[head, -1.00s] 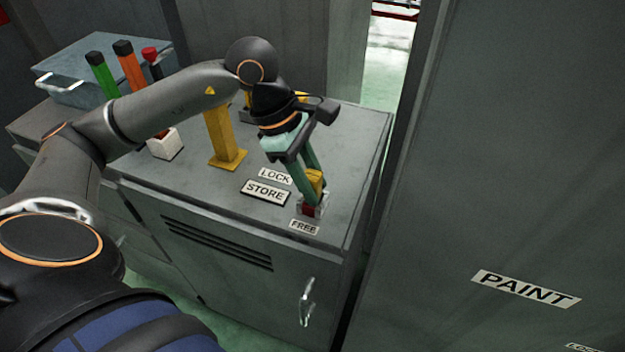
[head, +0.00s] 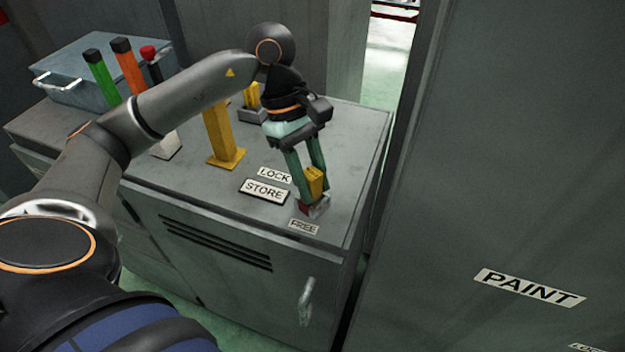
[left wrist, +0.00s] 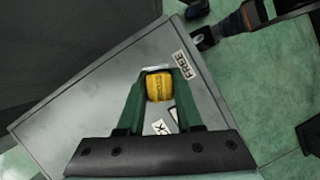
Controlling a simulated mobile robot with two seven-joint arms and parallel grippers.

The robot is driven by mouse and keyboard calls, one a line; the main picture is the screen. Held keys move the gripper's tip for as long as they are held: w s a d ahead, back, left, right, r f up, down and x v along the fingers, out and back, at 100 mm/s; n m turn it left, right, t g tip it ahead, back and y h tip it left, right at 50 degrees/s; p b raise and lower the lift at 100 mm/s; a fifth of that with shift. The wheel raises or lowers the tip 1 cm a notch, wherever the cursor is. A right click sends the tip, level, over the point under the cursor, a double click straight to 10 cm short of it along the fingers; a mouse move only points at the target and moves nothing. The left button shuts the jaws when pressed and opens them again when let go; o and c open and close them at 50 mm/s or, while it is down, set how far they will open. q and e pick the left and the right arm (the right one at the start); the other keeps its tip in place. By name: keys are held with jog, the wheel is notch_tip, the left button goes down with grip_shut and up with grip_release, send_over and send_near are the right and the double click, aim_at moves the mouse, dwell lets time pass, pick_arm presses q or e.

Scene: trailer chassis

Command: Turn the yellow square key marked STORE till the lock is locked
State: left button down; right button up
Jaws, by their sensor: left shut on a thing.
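The yellow square key (head: 315,181) stands in its lock (head: 314,206), a small grey block with red on its side, near the right front of the cabinet top. The STORE label (head: 264,190) lies to its left, the LOCK label (head: 275,174) behind that, and the FREE label (head: 303,226) in front of the lock. My left gripper (head: 313,178) points down with its green fingers shut on the key. In the left wrist view the key (left wrist: 159,86) sits between the two fingers, and the FREE label (left wrist: 185,65) shows beyond it.
A yellow post (head: 219,135) stands on the cabinet top (head: 210,185) left of my gripper. Another yellow piece on a grey base (head: 251,114) is behind. Green, orange and red-topped handles stand at the back left by a blue-grey box (head: 75,68). A tall PAINT cabinet (head: 500,150) bounds the right.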

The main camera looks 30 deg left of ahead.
pick_arm(q)
jog(key=shift+m+g, duration=0.3)
jog(key=shift+m, duration=0.5)
jog(key=shift+f+m+g+y+b, duration=0.1)
jog(key=shift+m+g+y+b, duration=0.45)
jog(key=shift+m, duration=1.25)
jog(key=c, duration=0.5)
grip_release()
jog(key=v, duration=1.2)
jog(key=shift+a, duration=0.15)
